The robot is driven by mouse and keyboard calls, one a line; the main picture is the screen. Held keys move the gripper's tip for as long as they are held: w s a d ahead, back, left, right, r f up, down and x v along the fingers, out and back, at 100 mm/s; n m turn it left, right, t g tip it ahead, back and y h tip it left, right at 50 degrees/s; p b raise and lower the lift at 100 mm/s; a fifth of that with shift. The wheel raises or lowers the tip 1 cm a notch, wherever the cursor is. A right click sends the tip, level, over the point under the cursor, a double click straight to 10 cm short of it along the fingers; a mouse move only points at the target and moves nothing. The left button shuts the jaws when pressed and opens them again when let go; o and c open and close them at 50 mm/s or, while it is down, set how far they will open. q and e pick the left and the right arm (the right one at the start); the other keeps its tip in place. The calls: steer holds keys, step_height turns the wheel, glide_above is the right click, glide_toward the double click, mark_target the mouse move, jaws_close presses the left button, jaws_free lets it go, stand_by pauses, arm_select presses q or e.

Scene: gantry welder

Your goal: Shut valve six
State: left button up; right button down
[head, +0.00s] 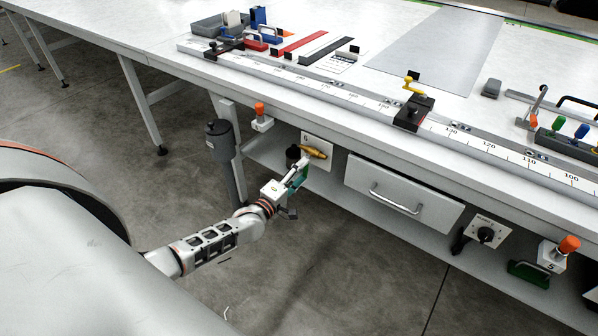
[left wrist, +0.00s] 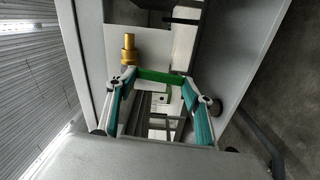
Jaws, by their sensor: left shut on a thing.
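Valve six is on the white plate marked 6 (head: 318,139) below the bench edge, with a brass fitting (head: 314,152) that also shows in the left wrist view (left wrist: 129,46). My left gripper (head: 299,172) is at this valve, just below the brass fitting. In the left wrist view, the green valve handle (left wrist: 161,76) spans the gap between the tips of my left gripper (left wrist: 160,80), which is shut on it. The gripper partly hides the valve in the head view. My right gripper is not in view.
A drawer (head: 402,194) with a bar handle is right of the valve. Valve five (head: 551,254), with an orange cap and green handle (head: 528,274), is at the far right. A grey post (head: 228,165) stands to the left. Open floor (head: 330,270) lies in front of the bench.

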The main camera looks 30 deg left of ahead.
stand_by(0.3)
arm_select(q)
steer(key=o, duration=1.6)
steer(key=shift+d, duration=0.1)
steer(key=s+a, duration=0.1)
steer(key=s, duration=1.1)
steer(key=s+d+f+m+g, duration=0.3)
steer(key=s+d+f+m, duration=0.1)
steer(key=s+d+m, duration=0.5)
steer(key=s+d+f+m+g+h, duration=0.1)
steer(key=s+d+f+m+g, duration=0.3)
steer(key=s+d+m, duration=0.5)
steer(key=s+f+m, duration=0.1)
steer(key=s+m, duration=0.1)
steer(key=shift+s+d+f, duration=0.2)
steer(key=shift+s+f, duration=0.1)
steer(key=shift+s, duration=0.1)
